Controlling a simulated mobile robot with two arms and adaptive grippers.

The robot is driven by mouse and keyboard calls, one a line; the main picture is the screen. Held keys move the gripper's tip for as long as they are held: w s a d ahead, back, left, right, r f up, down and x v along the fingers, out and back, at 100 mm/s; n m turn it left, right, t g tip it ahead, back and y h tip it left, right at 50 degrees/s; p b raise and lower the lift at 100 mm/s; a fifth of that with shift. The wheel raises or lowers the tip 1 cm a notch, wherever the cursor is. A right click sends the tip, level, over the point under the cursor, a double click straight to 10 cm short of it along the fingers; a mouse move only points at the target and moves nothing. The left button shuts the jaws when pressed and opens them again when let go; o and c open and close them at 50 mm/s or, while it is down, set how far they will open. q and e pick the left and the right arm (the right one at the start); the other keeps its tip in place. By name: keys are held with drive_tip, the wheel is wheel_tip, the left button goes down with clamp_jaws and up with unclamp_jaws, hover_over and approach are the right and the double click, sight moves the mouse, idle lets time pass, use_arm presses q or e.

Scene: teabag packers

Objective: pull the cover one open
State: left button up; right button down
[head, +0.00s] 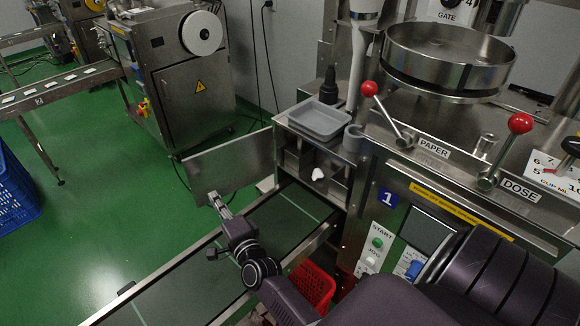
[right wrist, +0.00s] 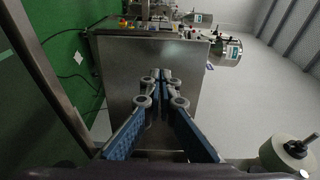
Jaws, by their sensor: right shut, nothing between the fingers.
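The cover (head: 230,165) is a flat metal panel standing out to the left from the side of machine 1. The compartment (head: 318,172) beside it is exposed, with a small white thing inside. My right gripper (head: 214,199) is below the panel's lower left part in the head view, above the conveyor side. Its fingers (right wrist: 162,77) are shut and empty in the right wrist view. I cannot tell whether they touch the cover. My left gripper is not in view.
A conveyor belt (head: 283,226) runs under the compartment. A grey tray (head: 320,119) sits on top of it. Red-knobbed levers (head: 369,89) stand to the right. A red basket (head: 312,286) is beside the belt.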

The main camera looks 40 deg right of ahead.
drive_tip(key=s+d+b, duration=0.1)
drive_tip(key=s+d, duration=0.3)
drive_tip(key=s, duration=0.7)
drive_tip(key=s+d+b, duration=0.1)
drive_tip(key=s+d, duration=0.3)
drive_tip(key=s, duration=0.6)
drive_tip(key=shift+s+d, duration=0.35)
drive_tip(key=shift+s, duration=0.05)
drive_tip(key=shift+a, duration=0.15)
